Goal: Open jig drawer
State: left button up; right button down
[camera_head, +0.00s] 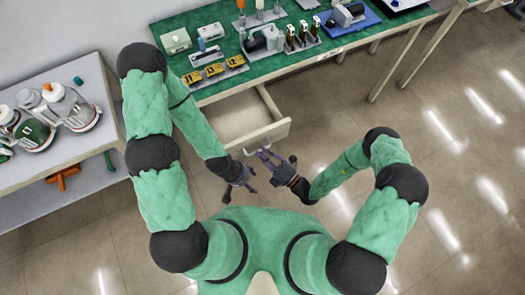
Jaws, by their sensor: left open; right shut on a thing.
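The jig drawer (270,134) under the green-topped bench stands pulled out, and its bare beige inside shows no objects. Its pale handle (248,151) is on the drawer front. My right gripper (263,154) is shut on the drawer handle, just in front of the drawer; the exact grip is small and hard to make out. My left gripper (239,190) is open and empty. It hangs below and slightly left of the handle, apart from the drawer.
The green bench top (285,62) carries yellow blocks in a rack (214,71), a grey device (263,40) and a blue tray (349,17). A side table (70,160) at left holds several canisters (70,105). The floor at right is clear.

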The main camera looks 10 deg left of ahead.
dwell(0.3)
jog(key=c, duration=1.2)
grip_release()
jog(key=shift+o, duration=0.2)
jog(key=shift+d, duration=0.1)
jog(key=v, duration=1.1)
jog(key=shift+s+d+f, duration=0.15)
jog(key=shift+s+d, duration=0.1)
jog(key=shift+d, duration=0.05)
